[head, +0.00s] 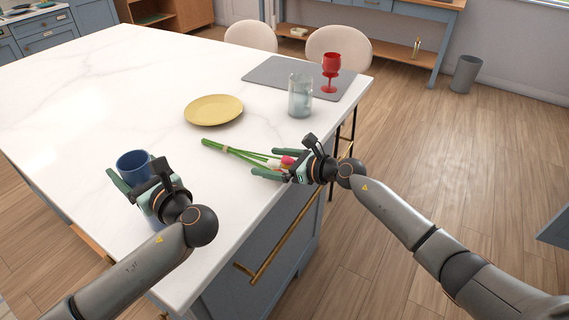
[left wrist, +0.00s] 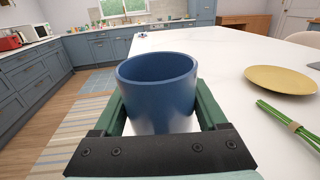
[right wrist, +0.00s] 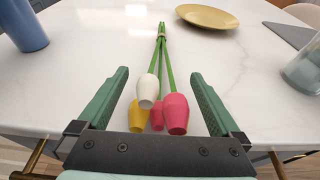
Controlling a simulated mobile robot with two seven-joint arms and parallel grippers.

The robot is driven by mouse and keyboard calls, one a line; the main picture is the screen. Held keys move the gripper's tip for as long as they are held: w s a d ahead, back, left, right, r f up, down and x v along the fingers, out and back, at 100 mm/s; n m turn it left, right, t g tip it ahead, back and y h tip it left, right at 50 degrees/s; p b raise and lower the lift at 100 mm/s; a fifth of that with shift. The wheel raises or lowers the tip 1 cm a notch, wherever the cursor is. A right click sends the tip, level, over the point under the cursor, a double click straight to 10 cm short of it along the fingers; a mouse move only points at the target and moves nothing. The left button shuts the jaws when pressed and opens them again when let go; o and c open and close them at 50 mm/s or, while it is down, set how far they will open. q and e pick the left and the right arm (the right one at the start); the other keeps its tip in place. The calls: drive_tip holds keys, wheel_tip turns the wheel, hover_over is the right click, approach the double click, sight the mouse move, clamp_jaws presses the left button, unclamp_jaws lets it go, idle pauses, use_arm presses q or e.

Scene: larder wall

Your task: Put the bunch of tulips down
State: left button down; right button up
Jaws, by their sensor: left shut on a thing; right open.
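The bunch of tulips (head: 228,149) lies on the white marble counter near its right edge, green stems pointing away from me. In the right wrist view its white, pink and yellow heads (right wrist: 175,112) are nearest me. My right gripper (head: 266,162) is open, with its fingers on either side of the flower heads and a gap to each. In the head view the gripper partly hides the heads. My left gripper (head: 140,179) is shut on a blue cup (left wrist: 158,95), which is upright at the counter's near edge; I cannot tell whether it touches the counter.
A yellow plate (head: 213,109) lies beyond the tulips. A clear glass (head: 300,97) stands to the right of it. A red goblet (head: 331,70) stands on a grey placemat (head: 275,75). The counter's left and far parts (head: 100,90) are clear.

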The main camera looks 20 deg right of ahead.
drive_tip(key=v, duration=1)
drive_tip(key=s+a+f+n+g+h, duration=0.1)
drive_tip(key=s+a+f+n+h, duration=0.1)
drive_tip(key=s+f+n, duration=1)
drive_tip(key=s+a+f+n+g+h, duration=0.1)
drive_tip(key=s+f+n+h, duration=0.4)
drive_tip(key=s+f+n, duration=0.8)
drive_tip(key=s+a+n, duration=0.1)
drive_tip(key=s+n, duration=0.1)
drive_tip(key=n, duration=0.2)
drive_tip(key=shift+n, duration=0.4)
drive_tip(key=shift+s+a, duration=0.1)
drive_tip(key=shift+a, duration=0.05)
